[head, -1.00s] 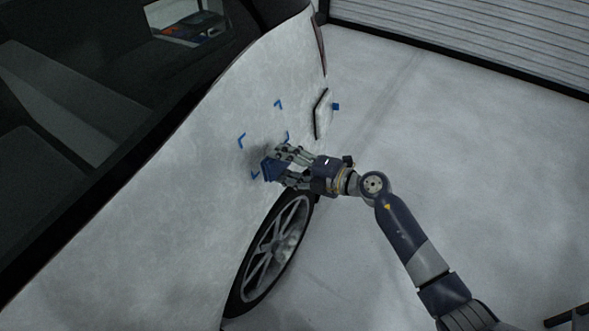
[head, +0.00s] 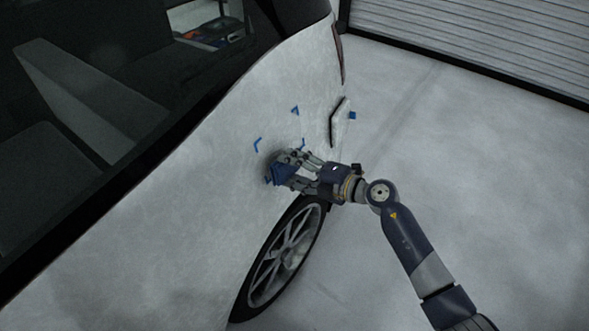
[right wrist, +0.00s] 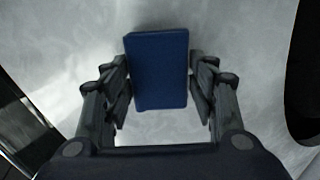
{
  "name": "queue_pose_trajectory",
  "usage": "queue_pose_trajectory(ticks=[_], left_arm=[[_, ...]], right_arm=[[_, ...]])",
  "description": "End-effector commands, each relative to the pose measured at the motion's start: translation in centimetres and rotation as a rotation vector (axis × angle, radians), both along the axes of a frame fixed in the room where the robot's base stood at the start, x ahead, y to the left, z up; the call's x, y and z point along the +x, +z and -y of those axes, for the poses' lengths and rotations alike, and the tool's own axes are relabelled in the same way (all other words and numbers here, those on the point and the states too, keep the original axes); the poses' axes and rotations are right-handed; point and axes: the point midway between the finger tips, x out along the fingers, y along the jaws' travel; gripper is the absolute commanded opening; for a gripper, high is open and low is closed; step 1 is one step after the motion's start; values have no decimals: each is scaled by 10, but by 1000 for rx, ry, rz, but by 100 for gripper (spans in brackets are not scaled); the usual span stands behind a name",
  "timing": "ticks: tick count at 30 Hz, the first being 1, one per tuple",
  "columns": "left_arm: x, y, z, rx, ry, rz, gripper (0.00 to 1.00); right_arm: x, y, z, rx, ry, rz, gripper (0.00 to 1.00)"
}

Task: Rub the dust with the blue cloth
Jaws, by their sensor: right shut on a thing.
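My right gripper (head: 286,171) is shut on the blue cloth (head: 282,174), a block-like pad, at the pale car side panel (head: 205,165) above the wheel. In the right wrist view the cloth (right wrist: 158,70) sits between the two fingers (right wrist: 160,88), with the pale panel behind it. Whether the cloth touches the panel I cannot tell. A faint dark smudge, seemingly the dust (head: 270,160), shows beside the cloth, partly hidden by it and the fingers. Small blue corner marks (head: 257,145) surround this spot. My left gripper is not in view.
The wheel (head: 284,258) is just below the gripper. Dark car windows (head: 90,110) lie left. The pale floor (head: 490,190) at right is clear.

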Motion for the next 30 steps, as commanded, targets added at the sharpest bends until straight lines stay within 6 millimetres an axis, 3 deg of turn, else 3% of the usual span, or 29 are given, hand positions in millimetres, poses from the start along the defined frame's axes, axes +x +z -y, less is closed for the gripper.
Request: queue_pose_trajectory(ticks=[30], left_arm=[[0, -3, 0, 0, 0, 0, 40]], right_arm=[[11, -4, -13, 0, -1, 2, 34]])
